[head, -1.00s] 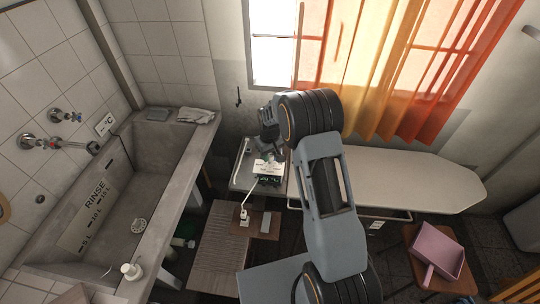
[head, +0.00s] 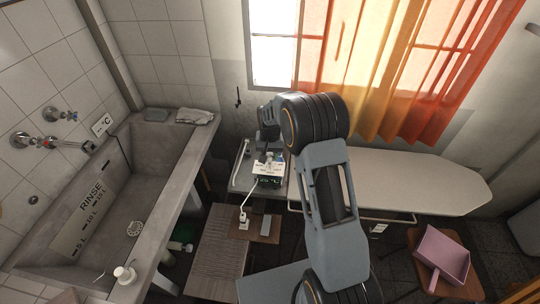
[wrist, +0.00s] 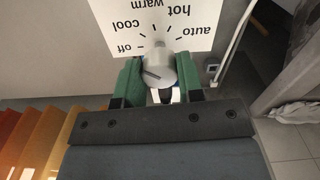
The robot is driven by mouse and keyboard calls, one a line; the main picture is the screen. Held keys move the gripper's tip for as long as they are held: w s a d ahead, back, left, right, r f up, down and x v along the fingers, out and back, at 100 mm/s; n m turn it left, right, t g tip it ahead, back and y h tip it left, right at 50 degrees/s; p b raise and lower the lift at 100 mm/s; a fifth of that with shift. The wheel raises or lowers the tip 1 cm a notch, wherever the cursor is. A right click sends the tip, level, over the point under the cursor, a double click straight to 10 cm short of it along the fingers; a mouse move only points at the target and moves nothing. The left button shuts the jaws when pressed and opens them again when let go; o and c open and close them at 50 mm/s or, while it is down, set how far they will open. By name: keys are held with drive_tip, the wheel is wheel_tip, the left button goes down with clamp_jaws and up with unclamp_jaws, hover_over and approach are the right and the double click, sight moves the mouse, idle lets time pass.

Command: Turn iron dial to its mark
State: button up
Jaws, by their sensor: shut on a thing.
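The iron dial (wrist: 158,70) is a grey metal knob with a dark line across its face, in the wrist view. It sits at the edge of a white label (wrist: 165,22) that reads off, cool, warm, hot and auto, upside down, with black ticks around the dial. My gripper (wrist: 162,76) has its green fingers on both sides of the dial, shut on it. I cannot tell which end of the dark line is the pointer. In the head view the white label (head: 267,168) shows small below my gripper, on a dark unit (head: 267,181); the dial is too small to read there.
A pale ironing board (head: 410,180) extends right of my arm. The concrete washtub (head: 165,235) stands at left. A white cord runs to a plug (head: 243,216) on a wooden surface.

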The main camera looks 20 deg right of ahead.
sight(270, 154)
idle(0.4)
drive_tip(key=o, duration=0.9)
drive_tip(key=shift+o, duration=0.2)
wheel_tip(270, 154, up, 14)
drive_tip(key=b, duration=0.1)
drive_tip(key=shift+f, duration=0.1)
drive_tip(key=s+r+n+t, duration=0.3)
drive_tip(key=s, duration=2.2)
drive_tip(key=shift+s+t, duration=0.35)
drive_tip(key=shift+t, duration=0.05)
